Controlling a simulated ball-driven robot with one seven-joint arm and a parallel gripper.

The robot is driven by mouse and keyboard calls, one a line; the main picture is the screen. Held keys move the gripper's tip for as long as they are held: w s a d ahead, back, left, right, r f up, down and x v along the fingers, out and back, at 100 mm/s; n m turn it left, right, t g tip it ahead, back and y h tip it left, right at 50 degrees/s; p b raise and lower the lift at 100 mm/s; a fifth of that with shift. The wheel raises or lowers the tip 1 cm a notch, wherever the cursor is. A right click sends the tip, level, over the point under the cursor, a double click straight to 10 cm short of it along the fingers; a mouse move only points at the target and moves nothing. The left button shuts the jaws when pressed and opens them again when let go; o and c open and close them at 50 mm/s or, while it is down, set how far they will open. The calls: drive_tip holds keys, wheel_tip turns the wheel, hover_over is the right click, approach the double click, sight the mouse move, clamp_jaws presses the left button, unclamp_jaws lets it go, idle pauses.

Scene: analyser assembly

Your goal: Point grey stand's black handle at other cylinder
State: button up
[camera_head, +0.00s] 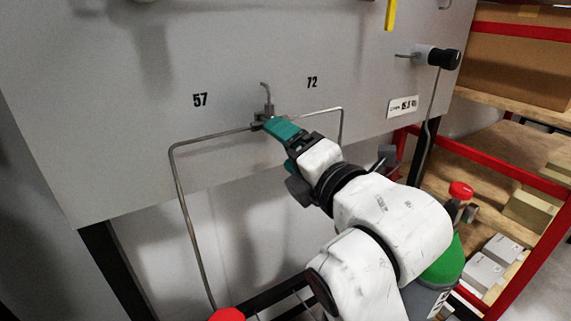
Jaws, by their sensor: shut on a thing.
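The grey stand's upright panel (230,55) fills the upper left and middle, with the numbers 57 and 72 on it. A small metal valve (268,108) sits between the numbers, with a thin pipe leaving to each side. My gripper (268,123), with teal fingers, is shut at this valve, on the black handle. The fingers hide the handle, so I cannot tell which way it points. A green cylinder (446,266) with a red cap (460,190) stands at right, partly behind my arm. Another red cap (228,314) shows at the bottom edge, below the left pipe.
The left pipe (183,205) bends down toward the bottom red cap. The right pipe (341,120) bends down behind my arm. A black knob (445,58) juts from the panel's right side. A red-framed shelf (535,180) with boxes stands at right.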

drive_tip(key=shift+w+d+r+n+b, duration=0.2)
drive_tip(key=shift+d+n+b, duration=0.1)
drive_tip(key=shift+n+b, duration=1.55)
drive_tip(key=shift+w+d+r+n+b, duration=0.25)
drive_tip(key=shift+n+b, duration=0.95)
drive_tip(key=shift+n, duration=1.3)
drive_tip(key=shift+w+d+r+n+b, duration=0.2)
drive_tip(key=shift+d+n+b, duration=0.1)
drive_tip(key=shift+n+b, duration=1.55)
drive_tip(key=shift+r+n, duration=0.1)
drive_tip(key=shift+n, duration=0.4)
drive_tip(key=o, duration=1)
drive_tip(key=shift+r, duration=0.1)
drive_tip(key=shift+d, duration=0.1)
drive_tip(key=v, duration=1)
drive_tip(key=shift+s+d, duration=0.25)
drive_tip(key=shift+s, duration=0.1)
